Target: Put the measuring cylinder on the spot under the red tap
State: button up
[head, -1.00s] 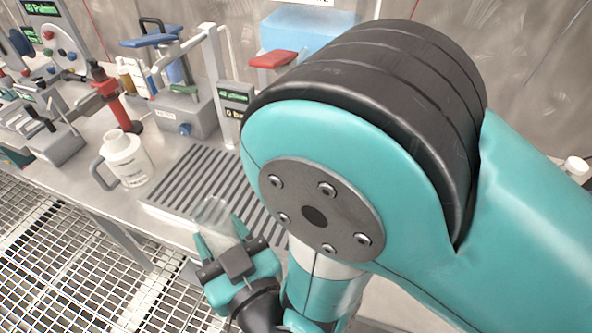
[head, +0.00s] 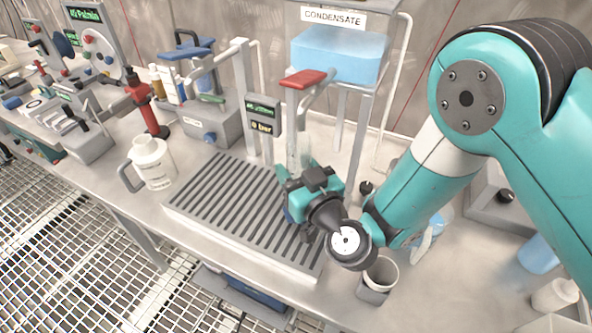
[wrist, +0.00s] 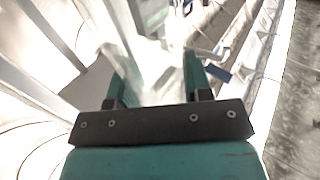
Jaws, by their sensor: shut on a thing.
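My gripper (head: 302,176) is shut on the clear measuring cylinder (head: 304,151), which stands up between the fingers and is faint against the bench. In the wrist view the cylinder (wrist: 160,75) shows as a pale, washed-out shape between the two teal fingers. I cannot tell whether the cylinder touches the tray. No marked spot is visible; my gripper covers part of the tray.
A blue tank (head: 340,54) under a CONDENSATE sign stands behind the tap. A white jug (head: 153,163) is left of the tray. A small display (head: 263,113) and post stand close behind. A cup (head: 381,273) sits near the front right. The tray's left part is clear.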

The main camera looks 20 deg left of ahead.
jog(key=shift+f+b, duration=0.75)
jog(key=shift+b, duration=0.15)
jog(key=shift+f, duration=0.1)
jog(key=o, duration=1.1)
jog(key=shift+c, duration=0.2)
jog(key=b, duration=0.1)
jog(key=d+b, duration=0.1)
jog(key=b, duration=0.1)
jog(key=shift+s+f, duration=0.2)
jog(key=shift+s, duration=0.2)
jog(key=b+v, duration=0.7)
jog(key=v, duration=0.3)
jog(key=shift+s+d+r, duration=0.25)
jog(key=shift+s+r, duration=0.05)
jog(key=shift+r, duration=0.05)
